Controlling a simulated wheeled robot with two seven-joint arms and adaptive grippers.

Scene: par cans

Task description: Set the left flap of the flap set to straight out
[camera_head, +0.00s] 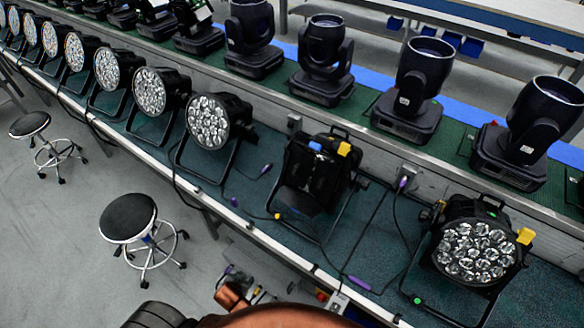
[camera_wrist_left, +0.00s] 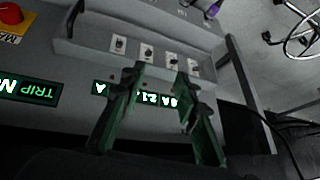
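I cannot make out which holds the flap set, or the left flap's angle. My left gripper (camera_head: 236,293) is low in the head view, well apart from both cans. In the left wrist view its fingers (camera_wrist_left: 160,85) are spread and empty before a grey switch panel (camera_wrist_left: 75,60). My right gripper is not seen.
A row of par cans (camera_head: 150,92) runs up the green bench to the left. Moving heads (camera_head: 413,90) stand on the shelf behind. Cables (camera_head: 360,283) lie along the bench. A red button (camera_wrist_left: 10,14) sits on the panel. Stools (camera_head: 128,218) stand on the floor.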

